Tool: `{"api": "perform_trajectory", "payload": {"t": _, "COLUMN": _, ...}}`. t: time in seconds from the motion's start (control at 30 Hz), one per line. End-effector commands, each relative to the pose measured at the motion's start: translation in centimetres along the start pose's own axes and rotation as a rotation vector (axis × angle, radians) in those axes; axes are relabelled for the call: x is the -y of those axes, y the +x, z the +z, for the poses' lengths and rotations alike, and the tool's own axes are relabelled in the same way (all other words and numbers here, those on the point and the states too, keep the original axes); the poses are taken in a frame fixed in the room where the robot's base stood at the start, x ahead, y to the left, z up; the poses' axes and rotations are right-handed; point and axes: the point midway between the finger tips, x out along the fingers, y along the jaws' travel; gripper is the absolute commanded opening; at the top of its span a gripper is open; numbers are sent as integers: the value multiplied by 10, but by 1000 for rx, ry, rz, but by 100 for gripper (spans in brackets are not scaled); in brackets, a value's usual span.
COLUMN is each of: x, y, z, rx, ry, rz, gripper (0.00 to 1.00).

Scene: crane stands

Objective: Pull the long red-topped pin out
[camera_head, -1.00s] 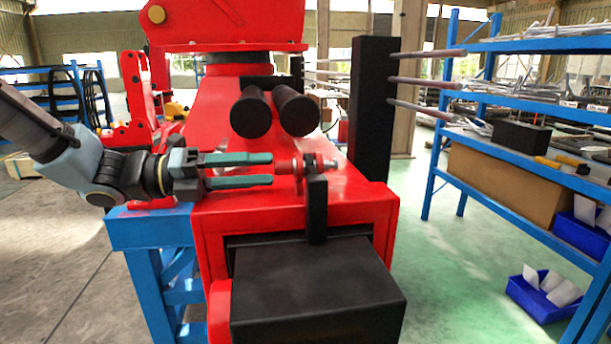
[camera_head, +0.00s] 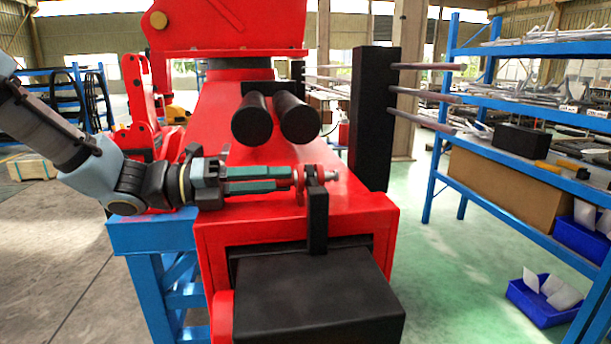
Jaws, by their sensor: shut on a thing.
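The long pin lies level through the top of an upright black bracket (camera_head: 317,220) on the red crane stand (camera_head: 365,205). Its red disc-shaped head (camera_head: 298,185) is left of the bracket, and its grey end (camera_head: 331,176) sticks out to the right. My gripper (camera_head: 290,179) comes in level from the left. Its green-padded fingers are closed together, with their tips at the red head. The fingers hide the part of the pin between them, so how they grip it is not fully visible.
A black box (camera_head: 318,295) projects from the stand's front below the bracket. Two black cylinders (camera_head: 274,118) sit above and behind the pin. A tall black post (camera_head: 371,120) with grey rods stands behind at right. A blue shelf rack (camera_head: 500,170) is further right.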

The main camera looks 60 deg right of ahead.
Motion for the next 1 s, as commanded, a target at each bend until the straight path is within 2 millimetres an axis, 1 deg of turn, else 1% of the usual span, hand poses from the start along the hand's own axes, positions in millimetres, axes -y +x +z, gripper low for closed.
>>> {"api": "perform_trajectory", "payload": {"t": 0.03, "x": 0, "y": 0, "z": 0, "rx": 0, "ry": 0, "rz": -1, "gripper": 6}}
{"api": "perform_trajectory", "payload": {"t": 0.1, "x": 0, "y": 0, "z": 0, "rx": 0, "ry": 0, "rz": -1, "gripper": 0}}
{"api": "perform_trajectory", "payload": {"t": 0.5, "x": 1, "y": -1, "z": 1, "rx": 1, "ry": 0, "rz": -2, "gripper": 0}}
{"api": "perform_trajectory", "payload": {"t": 1.0, "x": 2, "y": -24, "z": 1, "rx": 2, "ry": -1, "rz": -1, "gripper": 0}}
